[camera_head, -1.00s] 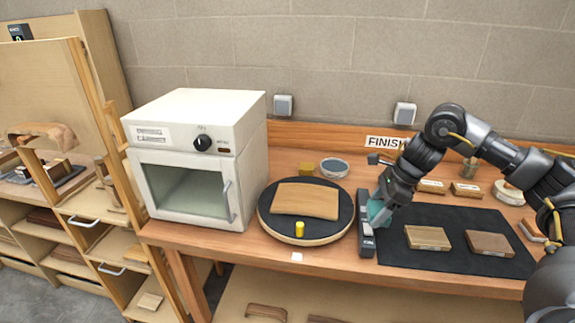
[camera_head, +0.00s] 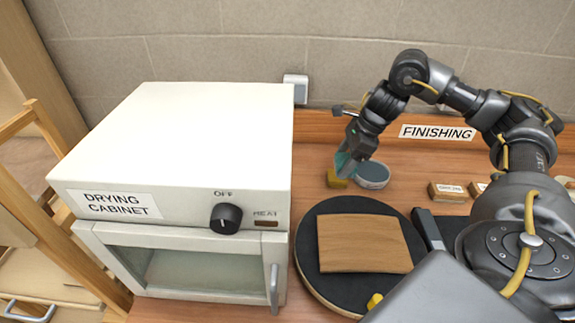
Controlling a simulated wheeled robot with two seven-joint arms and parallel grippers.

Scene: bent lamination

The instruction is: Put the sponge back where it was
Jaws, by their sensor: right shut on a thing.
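The yellow sponge (camera_head: 335,182) is a small block on the bench at the back, beside a round tin (camera_head: 373,175) with a pale grey top. My right gripper (camera_head: 342,172) reaches down over it from above, with teal fingers shut on the sponge. The sponge is low at the bench top; I cannot tell whether it touches the wood. The fingers hide part of it. My left gripper is not in view.
A round black turntable (camera_head: 314,256) with a curved wooden panel (camera_head: 362,243) and a yellow knob (camera_head: 374,300) stands in front of the sponge. The white drying cabinet (camera_head: 170,155) is on the left. Labelled wooden blocks (camera_head: 447,192) lie right, partly behind my arm.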

